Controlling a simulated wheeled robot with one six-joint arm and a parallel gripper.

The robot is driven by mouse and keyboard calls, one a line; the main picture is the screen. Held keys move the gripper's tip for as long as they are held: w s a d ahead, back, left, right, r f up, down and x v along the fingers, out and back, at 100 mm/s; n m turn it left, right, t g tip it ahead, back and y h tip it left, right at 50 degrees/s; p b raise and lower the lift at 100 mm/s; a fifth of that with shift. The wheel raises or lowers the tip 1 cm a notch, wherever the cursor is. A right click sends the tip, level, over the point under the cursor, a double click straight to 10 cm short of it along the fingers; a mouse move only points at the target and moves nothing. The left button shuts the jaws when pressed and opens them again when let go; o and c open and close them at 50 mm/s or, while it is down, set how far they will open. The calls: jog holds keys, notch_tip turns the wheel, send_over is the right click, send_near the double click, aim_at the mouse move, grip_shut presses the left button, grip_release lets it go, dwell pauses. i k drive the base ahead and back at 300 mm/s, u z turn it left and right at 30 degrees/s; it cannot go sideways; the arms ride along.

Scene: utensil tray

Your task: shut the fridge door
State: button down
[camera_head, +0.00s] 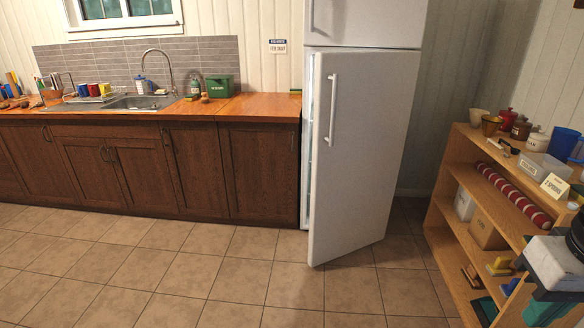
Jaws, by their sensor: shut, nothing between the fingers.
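The white fridge door (360,165) is the tall lower door of the fridge, below a separate upper door (370,22). It stands ajar, with its left edge swung out toward me and its right edge at the hinge side. A narrow strip of the fridge interior (311,130) shows along its left side. A long vertical white handle (332,110) is on the door's upper left.
A wooden shelf unit (447,180) with jars, boxes and a red-striped roll stands to the right of the fridge. Dark wooden cabinets (190,168) with an orange-brown counter and a sink line the left wall. The tiled floor (200,270) in front is clear.

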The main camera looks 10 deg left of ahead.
aim_at(363, 103)
jog(key=u, duration=0.8)
jog(key=i, duration=1.65)
jog(key=z, duration=0.75)
